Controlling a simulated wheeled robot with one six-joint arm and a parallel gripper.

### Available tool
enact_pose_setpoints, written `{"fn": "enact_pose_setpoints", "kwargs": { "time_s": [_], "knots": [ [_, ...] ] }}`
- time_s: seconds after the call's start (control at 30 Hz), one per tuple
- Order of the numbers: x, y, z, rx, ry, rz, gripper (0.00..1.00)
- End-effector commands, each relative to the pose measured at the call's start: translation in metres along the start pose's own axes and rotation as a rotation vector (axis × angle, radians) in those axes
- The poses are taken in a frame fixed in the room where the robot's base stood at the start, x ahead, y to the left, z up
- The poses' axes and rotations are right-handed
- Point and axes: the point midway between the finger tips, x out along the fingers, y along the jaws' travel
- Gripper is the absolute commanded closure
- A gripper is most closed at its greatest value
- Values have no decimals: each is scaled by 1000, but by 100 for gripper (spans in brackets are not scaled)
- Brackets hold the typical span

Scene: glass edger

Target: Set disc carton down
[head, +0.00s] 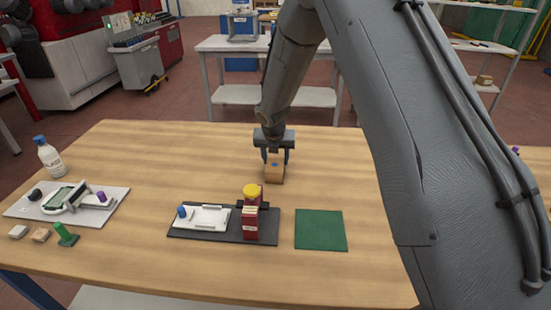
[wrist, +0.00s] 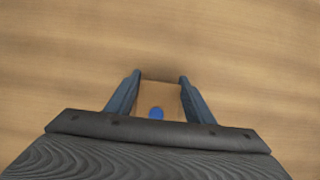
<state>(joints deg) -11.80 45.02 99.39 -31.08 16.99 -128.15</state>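The disc carton (head: 275,174) is a small brown box with a blue dot on top, at the middle of the wooden table. My gripper (head: 275,158) points down over it, with a finger on each side. In the wrist view the carton (wrist: 158,98) fills the space between the fingers of my gripper (wrist: 160,88), which looks shut on it. The carton looks upright, at or very close to the tabletop; its underside is hidden, so I cannot tell whether it touches.
In front are a dark tray (head: 220,236) with a white fixture, red box and yellow-topped item, and a green mat (head: 320,230), empty. At left are a white board (head: 30,208) with a device and a bottle (head: 48,158). The wooden table (head: 190,160) is clear around the carton.

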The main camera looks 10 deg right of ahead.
Motion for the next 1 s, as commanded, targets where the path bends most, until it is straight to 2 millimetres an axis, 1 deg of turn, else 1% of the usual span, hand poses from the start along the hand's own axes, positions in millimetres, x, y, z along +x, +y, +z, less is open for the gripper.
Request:
{"fn": "enact_pose_setpoints", "kwargs": {
  "time_s": [0.03, 0.07, 0.1, 0.37, 0.53, 0.67, 1.0],
  "knots": [
    [0, 0, 0, 0, 0, 0, 42],
    [0, 0, 0, 0, 0, 0, 37],
    [0, 0, 0, 0, 1, 0, 35],
    [-1, 0, 0, 0, 0, 0, 35],
    [-10, 0, 2, 0, -2, 1, 35],
    [-28, 0, 2, 0, -3, 1, 35],
    [-88, 1, 2, 0, -3, 1, 35]
  ]
}}
